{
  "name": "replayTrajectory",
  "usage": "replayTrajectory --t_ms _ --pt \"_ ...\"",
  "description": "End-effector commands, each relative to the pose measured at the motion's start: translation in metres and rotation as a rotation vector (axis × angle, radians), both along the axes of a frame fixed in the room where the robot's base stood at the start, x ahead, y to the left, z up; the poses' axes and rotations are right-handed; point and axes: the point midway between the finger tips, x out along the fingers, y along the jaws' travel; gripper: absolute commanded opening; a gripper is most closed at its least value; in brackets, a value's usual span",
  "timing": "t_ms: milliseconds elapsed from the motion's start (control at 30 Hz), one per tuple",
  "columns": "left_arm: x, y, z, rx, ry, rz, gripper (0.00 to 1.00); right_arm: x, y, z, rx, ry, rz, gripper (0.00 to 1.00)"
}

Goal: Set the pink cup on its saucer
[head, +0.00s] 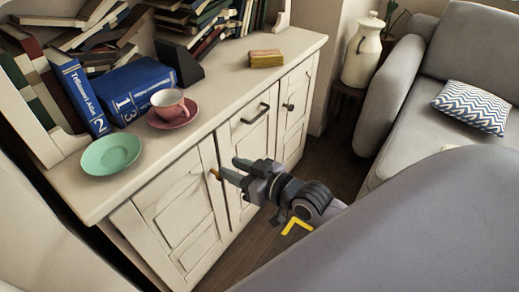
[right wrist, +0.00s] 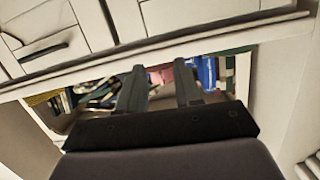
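The pink cup (head: 168,102) stands on the pink saucer (head: 180,119) on top of the cabinet, in front of the blue books. It looks upright; where its base meets the saucer is partly hidden. An empty green saucer (head: 111,153) lies nearer the front left corner. My right gripper (head: 226,167) is open and empty, in front of the cabinet doors and apart from the cup. In the right wrist view its two fingers (right wrist: 160,88) stand apart, with a small pink patch behind them, perhaps the cup. My left gripper is not in view.
Blue books (head: 137,87) stand and lie behind the cup. A yellow-brown block (head: 266,58) lies farther right on the cabinet top (head: 226,90), which is clear between. A grey sofa (head: 425,120) and a white jug (head: 363,52) are at the right.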

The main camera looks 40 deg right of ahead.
Motion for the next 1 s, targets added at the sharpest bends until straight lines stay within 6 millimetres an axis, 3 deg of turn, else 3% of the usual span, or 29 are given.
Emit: replayTrajectory --t_ms 33,200,300,400,533,800,1000 --pt "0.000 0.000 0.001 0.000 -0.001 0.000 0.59 -0.023 0.006 -0.029 -0.011 0.070 -0.012 0.35" --pt "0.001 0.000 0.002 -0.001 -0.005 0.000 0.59 -0.092 0.017 -0.099 -0.077 0.259 -0.050 0.35" --pt "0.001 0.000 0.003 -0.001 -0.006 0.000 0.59 -0.125 0.020 -0.124 -0.110 0.339 -0.066 0.35" --pt "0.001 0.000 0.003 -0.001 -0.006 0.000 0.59 -0.145 0.022 -0.137 -0.133 0.387 -0.075 0.35" --pt "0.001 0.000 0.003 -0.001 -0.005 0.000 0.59 -0.155 0.023 -0.143 -0.145 0.410 -0.079 0.35" --pt "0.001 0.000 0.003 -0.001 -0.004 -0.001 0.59 -0.154 0.023 -0.142 -0.144 0.409 -0.079 0.35" --pt "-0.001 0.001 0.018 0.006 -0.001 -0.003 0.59 -0.155 0.021 -0.126 -0.148 0.407 -0.080 0.35"
